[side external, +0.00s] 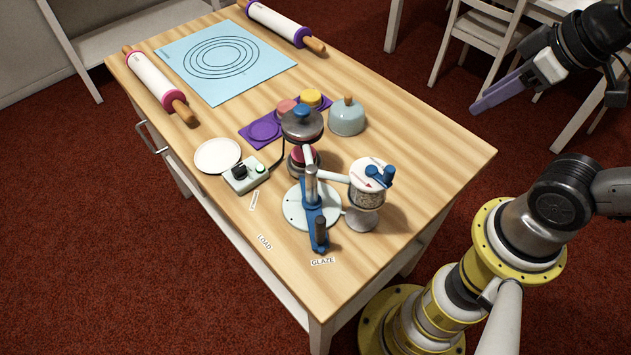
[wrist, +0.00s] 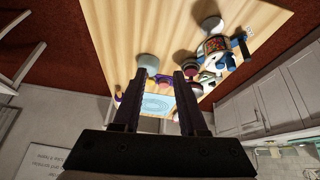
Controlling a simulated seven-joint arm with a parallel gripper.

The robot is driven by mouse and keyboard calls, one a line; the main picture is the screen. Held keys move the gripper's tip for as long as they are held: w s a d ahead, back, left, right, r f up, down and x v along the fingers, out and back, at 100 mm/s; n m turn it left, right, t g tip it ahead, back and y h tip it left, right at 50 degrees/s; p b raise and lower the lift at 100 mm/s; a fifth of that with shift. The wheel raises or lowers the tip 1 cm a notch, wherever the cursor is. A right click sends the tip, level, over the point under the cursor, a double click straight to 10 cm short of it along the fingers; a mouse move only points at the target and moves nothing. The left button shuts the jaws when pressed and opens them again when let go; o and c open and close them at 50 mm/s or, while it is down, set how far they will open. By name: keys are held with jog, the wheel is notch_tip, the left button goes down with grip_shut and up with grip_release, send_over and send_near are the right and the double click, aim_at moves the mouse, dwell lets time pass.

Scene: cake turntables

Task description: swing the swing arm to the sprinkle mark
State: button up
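The swing arm (side external: 315,214) is a blue bar on a round white base (side external: 294,207) with a grey post. It has an upright dark handle (side external: 320,229) at its outer end, which points towards the front, near the GLAZE label (side external: 323,261). The LOAD label (side external: 264,242) lies to its left. A third small label (side external: 254,200) farther left is too small to read; I cannot tell which mark is the sprinkle one. My gripper (side external: 482,104) hangs in the air right of the table, far from the swing arm. In the wrist view its fingers (wrist: 157,78) are apart and empty.
A clear hopper of sprinkles (side external: 367,196) with a blue crank stands right of the base. A grey-topped dispenser (side external: 302,125) stands behind it. A control box (side external: 245,175), white plate (side external: 218,155), purple tray (side external: 262,132) and dome (side external: 347,117) are near. The table's right side is clear.

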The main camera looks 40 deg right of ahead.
jog(key=shift+o, duration=0.4)
jog(key=w+a+r+n, duration=0.2)
jog(key=w+r+n, duration=0.1)
jog(key=w+n, duration=0.1)
jog(key=shift+w+n+y, duration=0.3)
jog(key=shift+w+n, duration=0.1)
jog(key=shift+w, duration=0.05)
jog(key=n+g, duration=0.6)
jog(key=n, duration=0.6)
send_over(320, 219)
notch_tip(320, 219, down, 12)
notch_tip(320, 219, down, 9)
jog(key=shift+r, duration=0.2)
jog(key=shift+f, duration=0.15)
jog(key=shift+c, duration=0.4)
grip_shut()
